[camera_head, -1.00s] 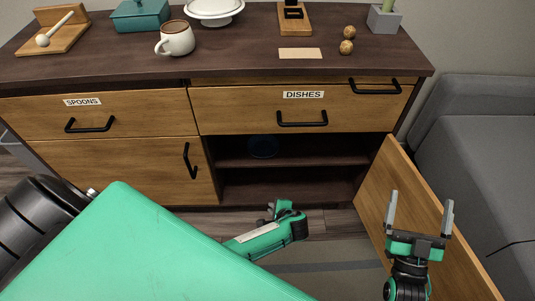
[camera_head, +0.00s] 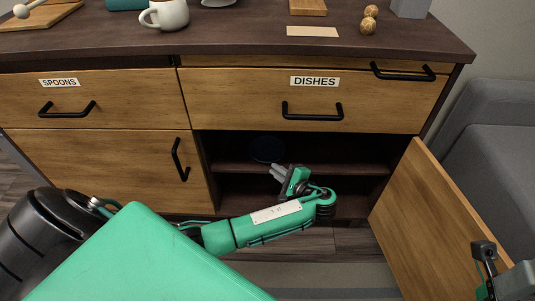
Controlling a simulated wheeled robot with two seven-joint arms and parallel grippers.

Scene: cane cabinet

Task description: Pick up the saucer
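The saucer (camera_head: 267,149) is a dark blue round shape inside the open compartment of the cabinet, on the upper shelf, dim in the shadow. My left gripper (camera_head: 277,172) reaches in front of the compartment, its grey fingers just below and a little right of the saucer in the picture. I see no contact with the saucer; the small fingers do not show whether they are apart. My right gripper (camera_head: 485,257) is partly in view at the lower right edge, by the open door, its fingers not clear.
The open cabinet door (camera_head: 435,215) swings out on the right. The shelf (camera_head: 345,169) divides the compartment, and the DISHES drawer (camera_head: 310,98) is shut above it. A white mug (camera_head: 168,14) stands on the countertop (camera_head: 235,40). A grey sofa (camera_head: 500,150) is at the right.

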